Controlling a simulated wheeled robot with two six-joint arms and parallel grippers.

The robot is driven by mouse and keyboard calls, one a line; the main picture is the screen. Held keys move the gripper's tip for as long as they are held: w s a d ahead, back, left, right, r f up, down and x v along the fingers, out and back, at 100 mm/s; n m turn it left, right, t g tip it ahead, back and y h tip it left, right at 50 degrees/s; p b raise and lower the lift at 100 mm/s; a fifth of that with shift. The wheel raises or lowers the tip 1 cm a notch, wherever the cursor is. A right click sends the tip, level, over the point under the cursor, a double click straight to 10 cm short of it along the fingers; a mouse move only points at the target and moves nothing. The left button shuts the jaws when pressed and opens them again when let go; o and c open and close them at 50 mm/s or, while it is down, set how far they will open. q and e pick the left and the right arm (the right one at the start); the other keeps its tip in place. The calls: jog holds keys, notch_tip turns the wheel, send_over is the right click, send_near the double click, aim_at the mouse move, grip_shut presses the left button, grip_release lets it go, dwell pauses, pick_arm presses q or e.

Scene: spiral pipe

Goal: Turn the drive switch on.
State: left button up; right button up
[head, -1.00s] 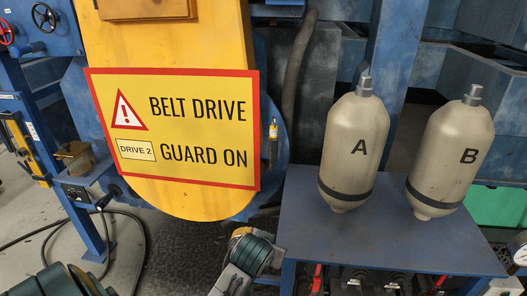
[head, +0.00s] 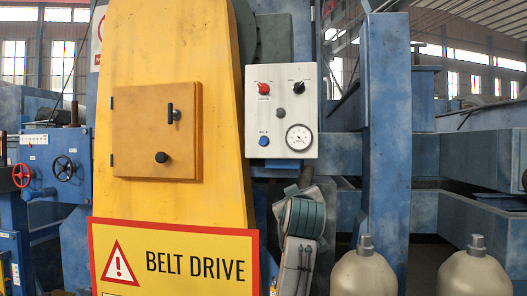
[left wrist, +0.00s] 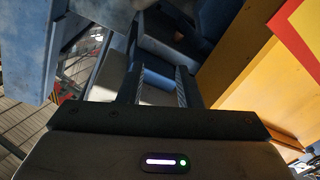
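A pale control box (head: 308,110) hangs right of the yellow guard in the head view. It carries a red knob (head: 264,88), a black knob (head: 299,87), a dark central knob (head: 282,114), a blue button (head: 264,140) and a round gauge (head: 299,138). The labels are too small to read, so I cannot tell which is the drive switch. One arm of mine, apparently the left, rises below the box, touching none of these controls. In the left wrist view my left gripper (left wrist: 158,75) has its fingers apart and empty. My right gripper is not visible.
The yellow guard (head: 222,110) with a small door (head: 140,130) and a BELT DRIVE sign (head: 200,232) stands left of the box. A blue column (head: 387,120) stands to its right. Two tan bottles (head: 362,272) (head: 474,272) are at the lower right.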

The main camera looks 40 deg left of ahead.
pick_arm(q)
notch_tip(320, 180, up, 13)
jog(key=s+a+n+y, duration=0.1)
jog(key=s+n+y, duration=0.1)
jog(key=n, duration=0.1)
jog(key=n+y, duration=0.3)
send_near(263, 88)
jog(key=p+x, duration=0.6)
jog(key=x, duration=0.1)
jog(key=shift+s+a+r, duration=0.15)
jog(key=shift+s+r, duration=0.05)
jog(key=shift+w+a+p, duration=0.35)
jog(key=shift+w, duration=0.3)
jog(key=shift+c, duration=0.2)
grip_shut()
